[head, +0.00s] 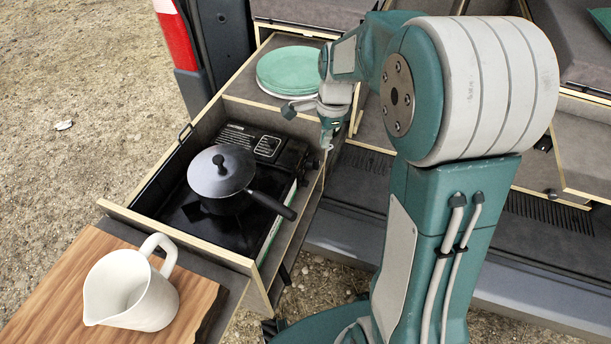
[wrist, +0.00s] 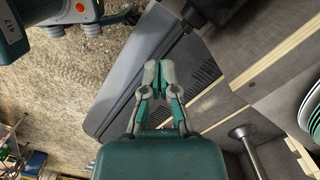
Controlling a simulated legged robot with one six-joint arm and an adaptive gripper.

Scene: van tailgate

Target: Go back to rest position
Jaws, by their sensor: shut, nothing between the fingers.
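My gripper (head: 327,140) shows in the head view at the end of my teal arm, to the right of the open drawer and in front of the van's floor. In the wrist view my gripper (wrist: 158,68) has its two fingers together, with nothing between them. It points down toward the van's edge and the gravel. It touches no object that I can see. My arm hides part of the van's interior in the head view.
The pulled-out drawer (head: 178,226) holds a black stove (head: 262,142) with a lidded dark pan (head: 222,172). Green plates (head: 297,68) are stacked behind it. A white jug (head: 130,290) stands on a wooden board (head: 62,285) in front. Gravel at the left is mostly clear.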

